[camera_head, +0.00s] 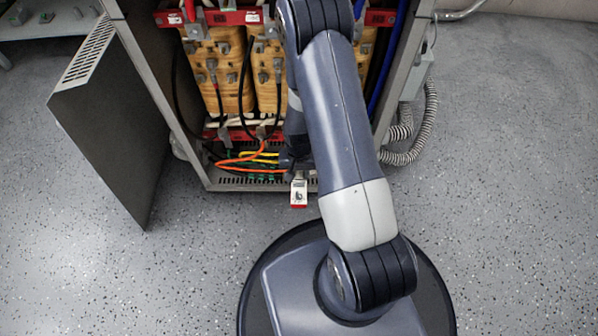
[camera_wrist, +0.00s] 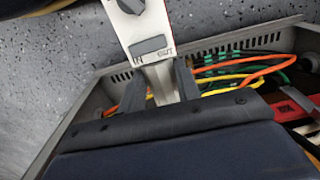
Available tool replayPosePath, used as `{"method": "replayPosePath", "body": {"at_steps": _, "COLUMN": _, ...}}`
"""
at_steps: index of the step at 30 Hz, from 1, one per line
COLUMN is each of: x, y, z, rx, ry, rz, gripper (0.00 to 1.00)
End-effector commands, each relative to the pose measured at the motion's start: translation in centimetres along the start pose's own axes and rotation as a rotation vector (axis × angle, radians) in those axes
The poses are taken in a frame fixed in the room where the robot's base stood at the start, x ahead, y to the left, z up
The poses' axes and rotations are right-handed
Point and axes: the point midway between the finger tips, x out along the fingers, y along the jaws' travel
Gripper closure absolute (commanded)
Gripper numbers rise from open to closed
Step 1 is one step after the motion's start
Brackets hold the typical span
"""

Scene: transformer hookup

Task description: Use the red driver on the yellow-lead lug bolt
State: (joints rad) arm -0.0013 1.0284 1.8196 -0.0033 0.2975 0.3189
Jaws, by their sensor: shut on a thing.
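My gripper (camera_wrist: 160,82) is shut on the red driver (camera_wrist: 147,36), a white-faced tool with a dark knob, a small grey display and lettering. In the head view the driver (camera_head: 299,190) shows its white body and red end, at the cabinet's front lower edge. The yellow lead (camera_wrist: 232,82) lies beyond the gripper to the right in the wrist view, among orange and green leads. It also shows low in the cabinet in the head view (camera_head: 262,157). I cannot make out its lug bolt; the driver's working tip is not clear either.
The open cabinet (camera_head: 210,186) has a vented lower frame and several tan coils (camera_head: 218,70) with black leads. Its dark door (camera_head: 115,125) swings out left. An orange lead (camera_head: 240,160) curves beside the yellow one. Ribbed conduit (camera_head: 420,130) hangs at right. The front floor is clear.

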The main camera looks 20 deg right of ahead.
Motion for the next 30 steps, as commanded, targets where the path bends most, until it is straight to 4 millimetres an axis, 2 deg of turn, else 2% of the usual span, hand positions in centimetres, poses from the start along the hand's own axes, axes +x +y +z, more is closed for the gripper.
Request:
{"method": "replayPosePath", "body": {"at_steps": 17, "x": -0.09, "y": -0.02, "z": -0.06, "rx": 0.000, "ry": 0.001, "rz": 0.000, "gripper": 1.00}}
{"method": "replayPosePath", "body": {"at_steps": 30, "x": -0.07, "y": -0.03, "z": -0.85, "rx": 0.000, "ry": 0.001, "rz": 0.000, "gripper": 1.00}}
